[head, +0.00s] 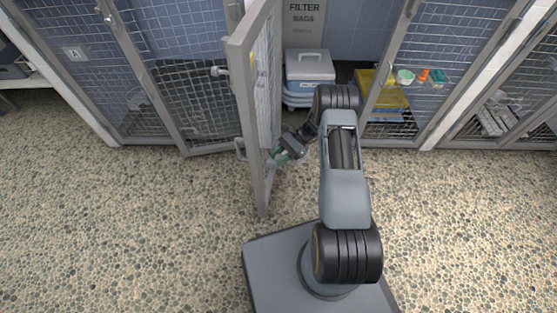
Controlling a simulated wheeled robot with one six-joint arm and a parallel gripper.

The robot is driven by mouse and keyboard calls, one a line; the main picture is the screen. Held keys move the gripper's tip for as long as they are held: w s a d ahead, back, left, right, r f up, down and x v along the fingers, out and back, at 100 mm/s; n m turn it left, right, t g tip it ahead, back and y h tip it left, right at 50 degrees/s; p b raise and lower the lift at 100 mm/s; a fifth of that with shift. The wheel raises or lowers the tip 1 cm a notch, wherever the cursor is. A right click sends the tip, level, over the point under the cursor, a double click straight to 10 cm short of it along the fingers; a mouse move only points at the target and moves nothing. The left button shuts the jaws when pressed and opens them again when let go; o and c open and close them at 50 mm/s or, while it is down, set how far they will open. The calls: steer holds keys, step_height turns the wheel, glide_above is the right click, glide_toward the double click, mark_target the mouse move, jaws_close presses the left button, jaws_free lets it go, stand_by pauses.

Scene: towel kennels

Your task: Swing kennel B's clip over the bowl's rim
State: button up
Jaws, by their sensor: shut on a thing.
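An open grey-framed kennel door (264,195) with wire mesh stands out toward me in the middle of the head view. My gripper (287,151) is low on the right-hand face of this door, at the end of my bent arm. It is shut on a small dark green thing (279,158) close to the mesh. The thing is too small and too covered by the jaws to tell whether it is the clip or part of the bowl. I cannot make out a bowl rim. No B label is visible.
Behind the door is an open kennel with a blue-grey lidded box (309,66), a yellow bin (377,92) and a "FILTER BAGS" sign (304,14). Small items sit on a shelf at right. The pebbled floor (120,230) is clear.

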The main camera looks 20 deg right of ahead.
steer(key=shift+n+g+h+b, duration=0.85)
steer(key=shift+n+g+h, duration=0.05)
steer(key=shift+n+g, duration=0.8)
steer(key=shift+r, duration=0.1)
steer(key=o, duration=0.9)
steer(key=shift+g, duration=0.3)
